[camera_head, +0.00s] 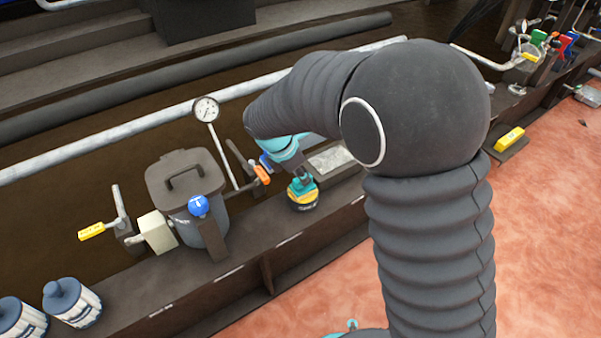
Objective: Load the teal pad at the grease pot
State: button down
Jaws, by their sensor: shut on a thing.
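The teal pad (300,187) is small and sits under my gripper (300,174), which is shut on it. Directly below the pad is a small, low, round dark pot with a yellow band, which looks like the grease pot (304,201). It stands on the dark ledge. The pad is at the pot's top. I cannot tell whether it touches what is inside, because the pad and gripper hide the pot's mouth. My arm comes down from the upper right and covers part of the space behind.
A lidded dark bin (187,172) with a blue knob (198,206) stands left. A gauge (205,109) on a thin stem and an orange-handled lever (261,174) are near my gripper. A flat grey plate (330,159) lies behind. Blue-white canisters (71,302) stand front left.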

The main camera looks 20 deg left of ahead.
dwell(0.5)
jog(key=shift+r+p, duration=3.35)
jog(key=shift+r, duration=0.15)
